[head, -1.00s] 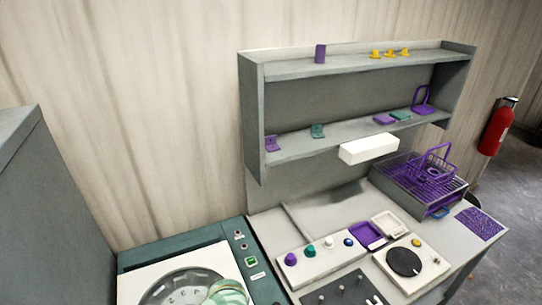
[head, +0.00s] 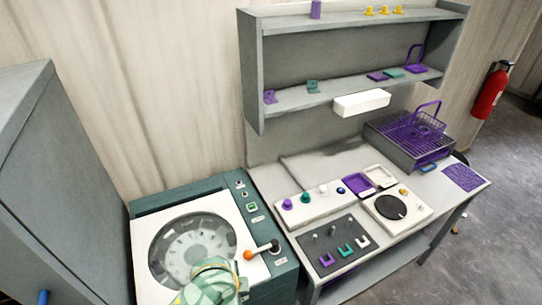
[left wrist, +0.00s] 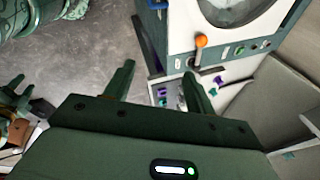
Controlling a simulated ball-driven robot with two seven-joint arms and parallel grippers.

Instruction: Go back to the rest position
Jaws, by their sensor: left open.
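My left gripper (left wrist: 159,69) shows in the left wrist view with its two dark green fingers spread apart. Nothing is between the fingers. Beyond them are the floor and the front of the dip machine (left wrist: 182,32) with its orange-knobbed lever (left wrist: 201,41). In the head view a green, patterned part of my arm shows at the bottom, in front of the machine's round window (head: 192,240). No gripper fingers can be made out there.
A workbench (head: 283,181) with a control panel (head: 335,243), a dial unit (head: 398,207) and a wire-basket tank (head: 400,149) stands at the right. A grey shelf (head: 350,22) hangs above. A tall grey cabinet (head: 55,160) stands at the left. Open floor (head: 500,240) lies right.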

